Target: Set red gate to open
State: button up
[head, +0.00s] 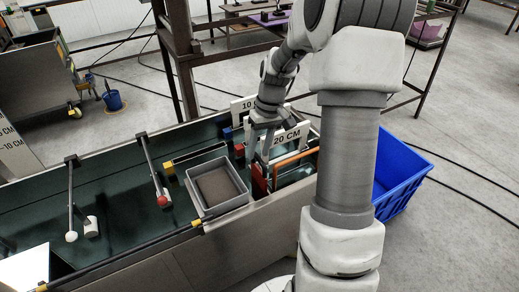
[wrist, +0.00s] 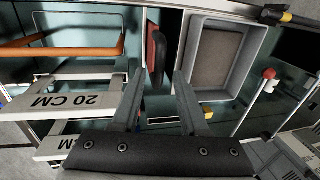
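The red gate (head: 260,181) is a narrow upright red panel across the green-lined trough, just right of the grey tray. In the wrist view, the red gate (wrist: 154,48) has a dark rounded part that reaches down toward the gap between my fingers. My gripper (wrist: 159,82) is open, with its two fingers spread on either side of the line of the gate. In the head view, my gripper (head: 258,150) hangs above and close to the gate. I cannot tell whether either finger touches it.
A grey tray (head: 243,195) sits in the trough left of the gate. A white "20 CM" sign (head: 284,139) and an orange bar (head: 296,158) stand close on the right. White and red-tipped levers are further left. A blue crate (head: 401,180) stands on the floor.

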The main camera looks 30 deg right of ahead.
jog(key=shift+f, duration=0.1)
jog(key=d+r+p, duration=0.3)
jog(key=r+p, duration=0.1)
jog(key=r, duration=1.3)
jog(key=shift+d, duration=0.2)
jog(key=shift+p, duration=0.3)
